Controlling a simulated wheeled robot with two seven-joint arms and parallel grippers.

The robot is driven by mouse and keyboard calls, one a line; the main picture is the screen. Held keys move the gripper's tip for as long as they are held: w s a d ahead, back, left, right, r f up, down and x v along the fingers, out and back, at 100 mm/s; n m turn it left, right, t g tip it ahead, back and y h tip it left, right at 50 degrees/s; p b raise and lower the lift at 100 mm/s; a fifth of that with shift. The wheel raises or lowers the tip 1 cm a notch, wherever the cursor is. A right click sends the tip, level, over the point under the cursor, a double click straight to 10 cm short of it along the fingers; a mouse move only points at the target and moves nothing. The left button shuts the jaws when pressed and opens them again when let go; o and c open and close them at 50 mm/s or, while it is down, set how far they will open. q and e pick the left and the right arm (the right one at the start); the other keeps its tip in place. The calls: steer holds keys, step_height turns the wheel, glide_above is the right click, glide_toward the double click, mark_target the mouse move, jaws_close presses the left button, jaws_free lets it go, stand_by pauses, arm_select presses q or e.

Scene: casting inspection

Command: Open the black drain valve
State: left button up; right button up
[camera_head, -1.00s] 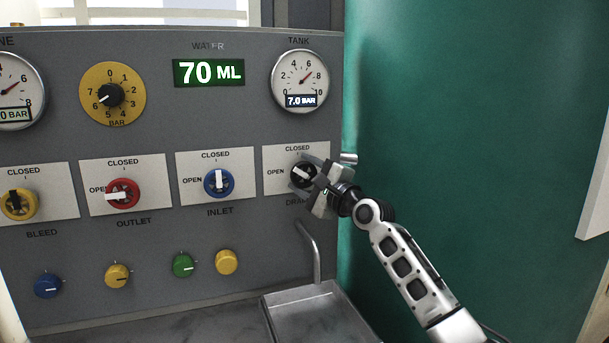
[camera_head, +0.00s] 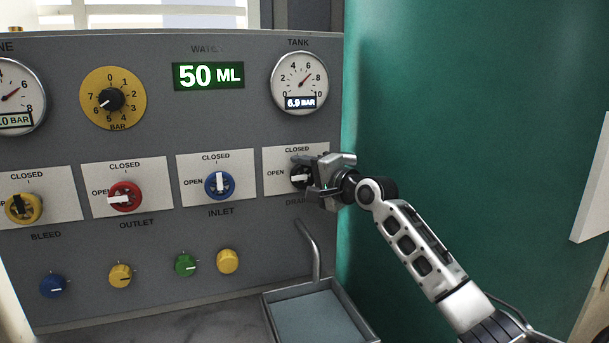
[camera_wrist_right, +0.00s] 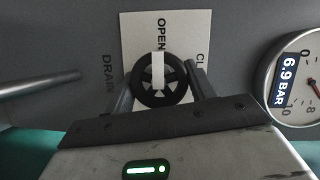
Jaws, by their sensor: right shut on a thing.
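The black drain valve (camera_head: 301,178) is on the panel's right side, on a white plate (camera_head: 277,187) marked OPEN and CLOSED. Its white pointer now lies level, toward OPEN. In the right wrist view the valve (camera_wrist_right: 148,92) is a black wheel whose white pointer runs toward the word OPEN. My right gripper (camera_head: 312,178) is shut on the valve, one finger on each side of the wheel, as the right wrist view (camera_wrist_right: 158,95) also shows. The left gripper is not in view.
The water display (camera_head: 208,75) reads 50 ML. The tank gauge (camera_head: 299,84) reads 6.9 BAR. A spout (camera_head: 311,250) stands over a metal tray (camera_head: 270,318) below the valve. The blue inlet valve (camera_head: 219,184) is to the left; a green wall (camera_head: 450,130) is to the right.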

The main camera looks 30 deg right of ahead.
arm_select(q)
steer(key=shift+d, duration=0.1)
arm_select(e)
steer(key=shift+f, duration=0.1)
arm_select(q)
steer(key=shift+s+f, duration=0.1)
arm_select(e)
steer(key=o, duration=1)
arm_select(q)
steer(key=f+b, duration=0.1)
steer(key=b, duration=0.1)
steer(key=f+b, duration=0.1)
steer(key=b, duration=0.1)
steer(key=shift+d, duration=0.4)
arm_select(e)
steer(key=s, duration=0.5)
steer(key=s+d+r, duration=0.1)
steer(key=s, duration=0.4)
steer(key=s+d, duration=0.1)
steer(key=s, duration=0.4)
steer(key=shift+s+d+r, duration=0.15)
steer(key=shift+s+r, duration=0.05)
steer(key=shift+s, duration=0.2)
